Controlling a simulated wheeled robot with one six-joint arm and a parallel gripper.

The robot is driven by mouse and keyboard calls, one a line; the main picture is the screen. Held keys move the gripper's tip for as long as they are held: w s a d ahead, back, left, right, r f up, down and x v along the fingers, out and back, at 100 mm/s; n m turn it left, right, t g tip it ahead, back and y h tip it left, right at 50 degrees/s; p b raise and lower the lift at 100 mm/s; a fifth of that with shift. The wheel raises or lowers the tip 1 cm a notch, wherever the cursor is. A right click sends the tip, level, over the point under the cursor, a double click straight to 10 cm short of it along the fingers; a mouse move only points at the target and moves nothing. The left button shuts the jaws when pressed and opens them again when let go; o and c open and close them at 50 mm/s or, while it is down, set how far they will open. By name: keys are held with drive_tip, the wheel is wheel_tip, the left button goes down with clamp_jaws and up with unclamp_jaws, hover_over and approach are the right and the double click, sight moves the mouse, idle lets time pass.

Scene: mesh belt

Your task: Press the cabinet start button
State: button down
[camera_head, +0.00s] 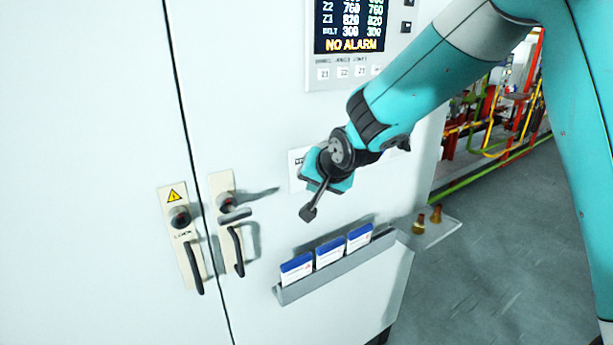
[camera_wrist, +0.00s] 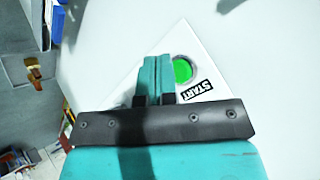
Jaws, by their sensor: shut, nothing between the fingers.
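The green start button (camera_wrist: 182,70) shows in the wrist view on a white plate (camera_wrist: 209,71), with a black START label (camera_wrist: 195,89) next to it. My gripper (camera_wrist: 156,62) is shut and empty. Its teal fingertips are beside the button, to its left in that view, close to its rim; I cannot tell whether they touch the plate. In the head view my gripper (camera_head: 311,163) is in front of the cabinet door (camera_head: 265,125). A white label plate (camera_head: 296,161) shows partly behind it, and the button is hidden there.
A display panel (camera_head: 348,35) reading NO ALARM is above my gripper. A grey rack (camera_head: 340,266) with several blue and white booklets is below. Door handles (camera_head: 235,245) stick out at the left. Brass fittings (camera_head: 436,214) lie on a small shelf at the right.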

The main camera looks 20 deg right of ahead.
drive_tip(key=s, duration=0.1)
drive_tip(key=s+d+b, duration=0.1)
drive_tip(key=s, duration=0.2)
drive_tip(key=shift+s+d, duration=0.3)
drive_tip(key=shift+s, duration=0.1)
idle(0.5)
drive_tip(key=s+a+n+g+b, duration=0.1)
drive_tip(key=s+n+g+b, duration=0.1)
drive_tip(key=s, duration=0.7)
drive_tip(key=s+a+f+n+g+y+b, duration=0.1)
drive_tip(key=s+a+n+g+b, duration=0.1)
drive_tip(key=s+n, duration=0.4)
drive_tip(key=s+a+f+n+g+y+b, duration=0.1)
drive_tip(key=s+n+g, duration=0.3)
drive_tip(key=s, duration=0.9)
drive_tip(key=shift+s+a+g+b, duration=0.2)
drive_tip(key=shift+a+g+b, duration=0.15)
drive_tip(key=shift+b, duration=0.55)
